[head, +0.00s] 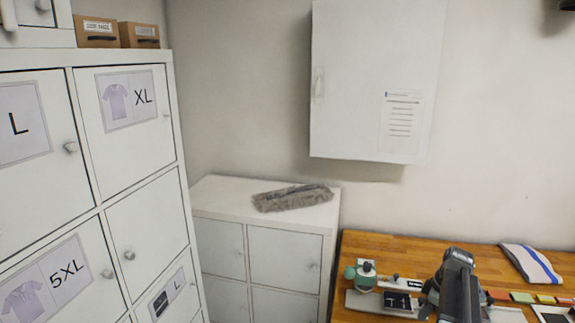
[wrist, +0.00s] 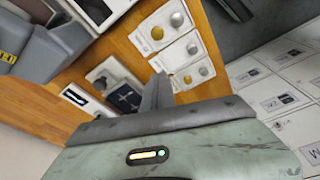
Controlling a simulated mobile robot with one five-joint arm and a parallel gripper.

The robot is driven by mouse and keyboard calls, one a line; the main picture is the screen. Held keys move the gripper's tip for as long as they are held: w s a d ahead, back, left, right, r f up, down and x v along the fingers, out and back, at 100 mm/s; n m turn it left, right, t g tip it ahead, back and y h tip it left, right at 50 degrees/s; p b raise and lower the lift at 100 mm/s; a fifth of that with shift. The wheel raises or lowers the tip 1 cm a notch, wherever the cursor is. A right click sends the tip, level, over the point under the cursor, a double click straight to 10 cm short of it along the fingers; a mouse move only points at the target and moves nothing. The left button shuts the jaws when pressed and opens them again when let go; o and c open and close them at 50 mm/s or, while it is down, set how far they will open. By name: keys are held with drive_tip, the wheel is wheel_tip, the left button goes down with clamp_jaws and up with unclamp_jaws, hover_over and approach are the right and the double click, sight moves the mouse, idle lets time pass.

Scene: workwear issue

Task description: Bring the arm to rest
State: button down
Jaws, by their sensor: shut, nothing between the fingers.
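My gripper (wrist: 158,90) shows in the wrist view, its grey fingers together and empty. They stand out over the edge of a wooden worktop (wrist: 125,55), apart from the things on it. In the head view my dark arm rises at the lower right, in front of the wooden worktop (head: 385,246). I cannot make out the fingertips there.
On the worktop are a green-and-white device (head: 364,275), a folded striped cloth (head: 530,263) and, in the wrist view, trays with round pieces (wrist: 175,50). Tall lockers (head: 145,225) stand left; a wall cabinet (head: 365,75) hangs above.

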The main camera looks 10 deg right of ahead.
drive_tip(key=w+a+f+n, duration=0.1)
drive_tip(key=a, duration=0.7)
drive_tip(key=w+a+f+b, duration=0.1)
drive_tip(key=w+a, duration=0.1)
drive_tip(key=a, duration=0.5)
drive_tip(key=w+a+f+n+g+b, duration=0.1)
drive_tip(key=a, duration=0.7)
drive_tip(key=shift+w+a+n, duration=0.15)
drive_tip(key=shift+a+n, duration=0.15)
drive_tip(key=shift+a, duration=0.05)
drive_tip(key=s+a+m+h, duration=0.1)
drive_tip(key=s+a+m, duration=0.3)
drive_tip(key=a+m, duration=0.2)
drive_tip(key=s+a+f+m+b, duration=0.1)
drive_tip(key=s+a+m, duration=0.3)
drive_tip(key=a+m, duration=0.2)
drive_tip(key=shift+s+a+f+g+h+b, duration=0.2)
drive_tip(key=shift+a+g+h+b, duration=0.15)
drive_tip(key=shift+a, duration=0.4)
